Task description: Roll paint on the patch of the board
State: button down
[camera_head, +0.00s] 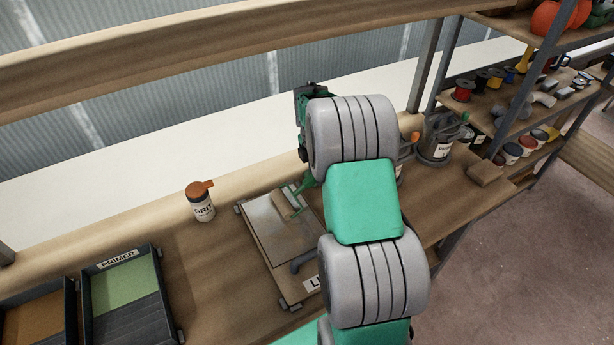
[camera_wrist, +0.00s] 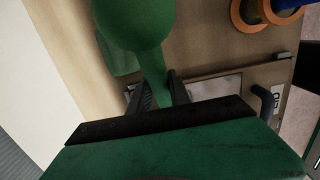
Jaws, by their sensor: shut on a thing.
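The board (camera_head: 256,250) lies on the bench with a pale grey patch (camera_head: 268,222) on its face. A paint roller with a pale sleeve (camera_head: 287,205) and green handle is over the far right part of the patch. I cannot tell whether the sleeve touches the board. My gripper (camera_wrist: 160,86) is shut on the green roller handle (camera_wrist: 140,30), which shows large in the wrist view. In the head view my arm hides the right side of the board and most of the gripper. The sleeve is hidden in the wrist view.
A primer tray (camera_head: 88,310) with green paint stands at the left, beside a tray with brown contents (camera_head: 12,325).

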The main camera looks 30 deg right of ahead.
aim_at(304, 182)
jog(key=shift+d, duration=0.25)
jog(key=shift+d, duration=0.1)
jog(key=d+p, duration=0.1)
jog(key=d, duration=0.3)
jog(key=shift+d+r, duration=0.1)
jog(key=shift+d, duration=0.25)
jog(key=shift+a, duration=0.15)
jog(key=shift+a, duration=2.35)
jog(key=shift+a+p, duration=0.3)
jog(key=shift+a, duration=2.05)
